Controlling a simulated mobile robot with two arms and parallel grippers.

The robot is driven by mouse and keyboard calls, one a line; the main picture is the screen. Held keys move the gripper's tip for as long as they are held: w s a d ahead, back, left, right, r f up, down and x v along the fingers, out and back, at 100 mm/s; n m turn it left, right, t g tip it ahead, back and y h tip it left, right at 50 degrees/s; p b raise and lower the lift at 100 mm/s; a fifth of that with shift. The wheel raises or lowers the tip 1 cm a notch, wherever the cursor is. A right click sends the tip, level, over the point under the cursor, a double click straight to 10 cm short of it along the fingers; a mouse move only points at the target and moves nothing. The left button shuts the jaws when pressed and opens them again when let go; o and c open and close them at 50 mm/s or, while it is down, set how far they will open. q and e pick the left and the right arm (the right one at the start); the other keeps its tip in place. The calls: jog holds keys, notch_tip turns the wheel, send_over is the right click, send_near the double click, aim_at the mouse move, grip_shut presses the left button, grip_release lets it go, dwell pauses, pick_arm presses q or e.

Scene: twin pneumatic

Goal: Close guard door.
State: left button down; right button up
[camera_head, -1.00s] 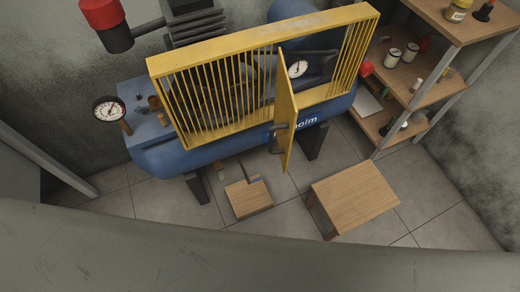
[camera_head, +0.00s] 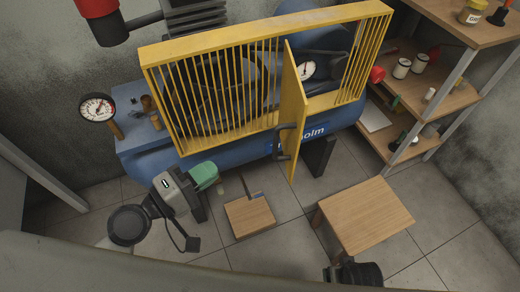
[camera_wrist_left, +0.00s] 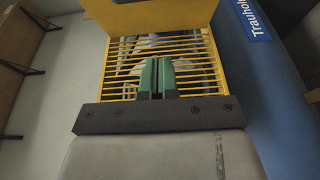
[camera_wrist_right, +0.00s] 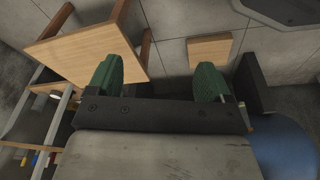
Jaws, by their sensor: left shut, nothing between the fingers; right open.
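The yellow guard door (camera_head: 293,110) stands swung out from the yellow barred guard (camera_head: 180,105) on the blue compressor. It shows nearly edge-on in the head view, with a dark handle (camera_head: 281,142) on its left side. My left gripper (camera_head: 205,177) is shut and empty, left of the door and lower in the picture. In the left wrist view its green fingers (camera_wrist_left: 153,76) are together before yellow barred metal (camera_wrist_left: 190,45); I cannot tell whether this is the door. My right gripper (camera_wrist_right: 158,82) is open and empty; in the head view only dark arm parts show at the bottom.
A wooden stool (camera_head: 365,210) stands on the floor right of the door. A small wooden block (camera_head: 250,216) lies below the tank (camera_head: 190,155). A shelf (camera_head: 455,95) with jars and cans is at the right. A gauge (camera_head: 97,108) stands at the left.

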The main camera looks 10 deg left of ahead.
pick_arm(q)
jog(key=w+d+p, duration=0.2)
jog(key=w+d, duration=0.4)
jog(key=d, duration=0.4)
jog(key=shift+w, duration=0.2)
pick_arm(e)
jog(key=s+f, duration=0.4)
jog(key=f, duration=0.4)
jog(key=shift+s+d+g, duration=0.2)
jog(key=shift+d+g, duration=0.1)
jog(key=shift+d, duration=0.05)
pick_arm(q)
jog(key=shift+p, duration=0.3)
jog(key=shift+d, duration=0.1)
